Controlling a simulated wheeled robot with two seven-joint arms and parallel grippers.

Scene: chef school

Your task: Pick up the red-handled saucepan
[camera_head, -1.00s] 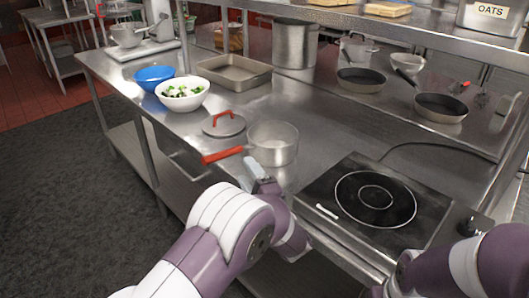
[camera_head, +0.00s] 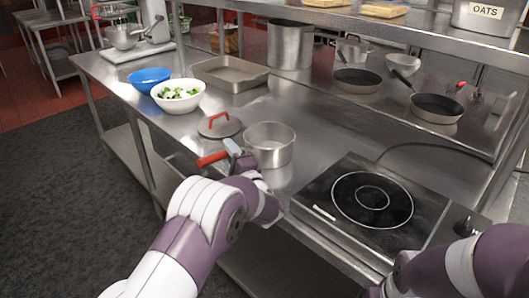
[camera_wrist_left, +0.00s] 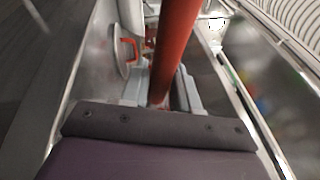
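The red-handled saucepan (camera_head: 270,146) stands on the steel counter, left of the induction hob. Its red handle (camera_head: 212,159) points left, toward the counter's front edge. My left gripper (camera_head: 237,152) is at the handle, close to the pan's side, and hides part of it. In the left wrist view the red handle (camera_wrist_left: 174,45) runs between the two grey fingers (camera_wrist_left: 162,92), with one finger close on each side. Whether they press on it cannot be told. My right arm shows at the lower right of the head view, but its gripper is not in view.
A lid with a red grip (camera_head: 219,125) lies just behind the handle. The induction hob (camera_head: 340,175) is to the right. A white bowl of greens (camera_head: 178,104), a blue bowl (camera_head: 150,74) and a baking tray (camera_head: 230,84) stand farther back. Pans (camera_head: 436,108) stand at back right.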

